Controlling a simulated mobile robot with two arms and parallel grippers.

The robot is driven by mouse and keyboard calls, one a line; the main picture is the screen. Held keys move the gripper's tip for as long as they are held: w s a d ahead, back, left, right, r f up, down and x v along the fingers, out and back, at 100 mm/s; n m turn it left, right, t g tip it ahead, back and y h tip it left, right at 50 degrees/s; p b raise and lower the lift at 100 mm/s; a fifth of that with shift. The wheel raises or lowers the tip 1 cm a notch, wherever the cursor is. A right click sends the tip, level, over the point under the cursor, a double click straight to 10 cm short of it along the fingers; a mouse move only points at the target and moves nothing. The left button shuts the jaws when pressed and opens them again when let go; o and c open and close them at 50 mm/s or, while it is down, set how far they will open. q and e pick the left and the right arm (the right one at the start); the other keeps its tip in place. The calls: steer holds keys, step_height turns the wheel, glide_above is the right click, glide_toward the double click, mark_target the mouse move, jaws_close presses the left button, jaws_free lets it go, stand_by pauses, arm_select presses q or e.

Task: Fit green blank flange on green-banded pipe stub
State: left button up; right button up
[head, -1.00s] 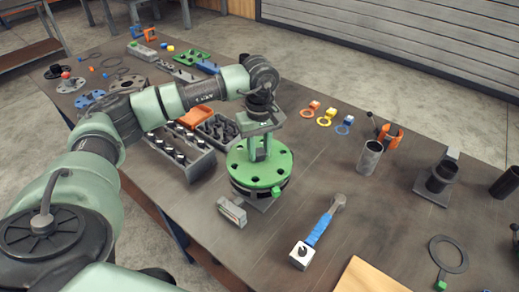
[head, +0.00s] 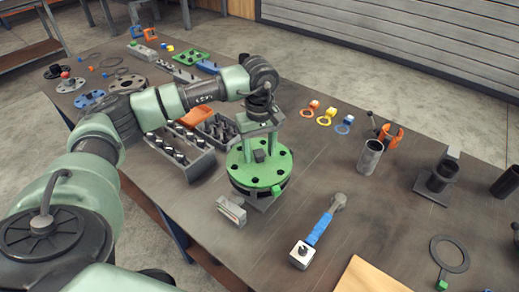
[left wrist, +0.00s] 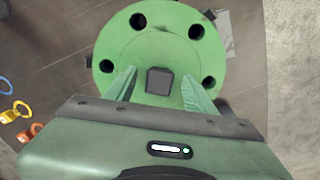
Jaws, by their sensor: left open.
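The green blank flange (head: 244,170) is a round disc with holes and a dark square knob (head: 259,156) in its middle. It lies about level on top of the dark pipe stub (head: 262,200), which mostly hides beneath it. The flange fills the upper left wrist view (left wrist: 155,40). My left gripper (head: 259,153) is open just above the flange, with a finger on each side of the knob and gaps between. In the left wrist view, the knob (left wrist: 159,80) stands between the fingertips. Whether the bolt holes line up with the stub is hidden. My right gripper is not in view.
A grey block (head: 231,211) stands close in front of the stub. A bolt tray (head: 185,158) is to the left, and a blue-handled tool (head: 318,232) lies to the right. Grey pipe pieces (head: 370,157) stand farther right. The table between is mostly clear.

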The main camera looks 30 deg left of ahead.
mark_target(260, 152)
arm_select(q)
step_height(260, 152, up, 8)
steer(key=shift+w+f+b, duration=0.1)
steer(key=shift+f+b, duration=0.1)
steer(key=shift+b, duration=0.85)
step_height(260, 152, up, 9)
steer(key=p, duration=0.6)
steer(key=shift+r, duration=0.2)
